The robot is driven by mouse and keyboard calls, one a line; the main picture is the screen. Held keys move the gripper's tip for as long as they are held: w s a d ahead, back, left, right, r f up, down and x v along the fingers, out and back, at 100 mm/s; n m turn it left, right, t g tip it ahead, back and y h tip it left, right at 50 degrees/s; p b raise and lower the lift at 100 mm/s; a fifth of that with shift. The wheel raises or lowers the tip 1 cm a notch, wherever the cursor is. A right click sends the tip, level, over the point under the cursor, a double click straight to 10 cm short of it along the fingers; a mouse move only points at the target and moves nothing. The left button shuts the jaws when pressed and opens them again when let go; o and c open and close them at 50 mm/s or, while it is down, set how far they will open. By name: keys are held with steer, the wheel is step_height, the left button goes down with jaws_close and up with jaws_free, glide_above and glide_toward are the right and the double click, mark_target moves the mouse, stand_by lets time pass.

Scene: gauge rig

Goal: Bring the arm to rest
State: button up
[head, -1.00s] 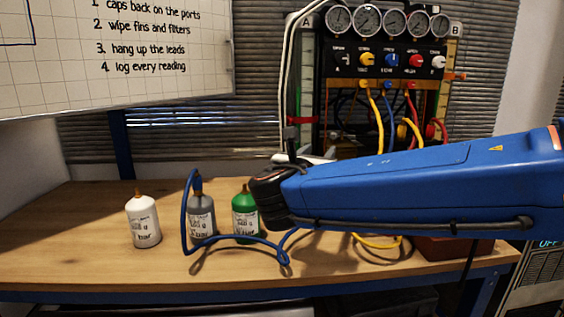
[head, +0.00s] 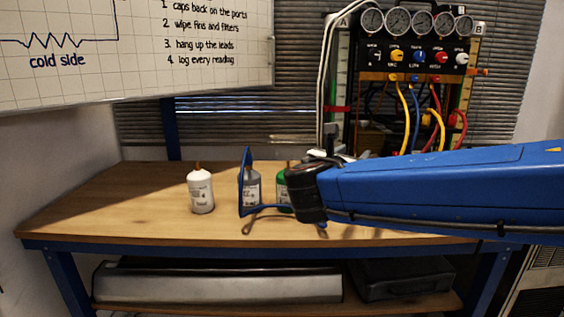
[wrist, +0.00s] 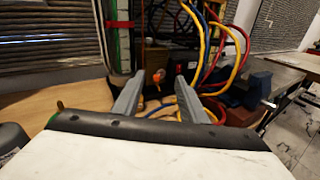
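My blue arm reaches in from the right across the head view, above the bench. My gripper (wrist: 160,77) shows in the wrist view with two grey fingers spread apart and nothing between them. Beyond the fingers are an orange-tipped part (wrist: 156,77) and several coloured hoses. In the head view the fingers are mostly hidden behind my dark wrist joint. The gauge rig (head: 418,57) stands behind the arm, with several dials on top and coloured knobs below.
A white bottle (head: 201,191), a grey bottle (head: 252,188) and a partly hidden green bottle (head: 282,187) stand on the wooden bench (head: 130,215). A whiteboard (head: 130,50) hangs upper left. The bench's left end is clear.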

steer(key=s+d+f+m+g+y, duration=0.1)
steer(key=s+d+f+m+g, duration=0.7)
steer(key=s+d+f+m, duration=0.7)
steer(key=s+a+f+m+g+y, duration=0.2)
steer(key=s+a+f+m+y, duration=0.1)
steer(key=s+f+m+y, duration=0.4)
steer(key=s+f+m, duration=0.3)
steer(key=s+m, duration=0.2)
steer(key=m, duration=0.2)
steer(key=shift+s+a+f, duration=0.15)
steer(key=shift+f, duration=0.2)
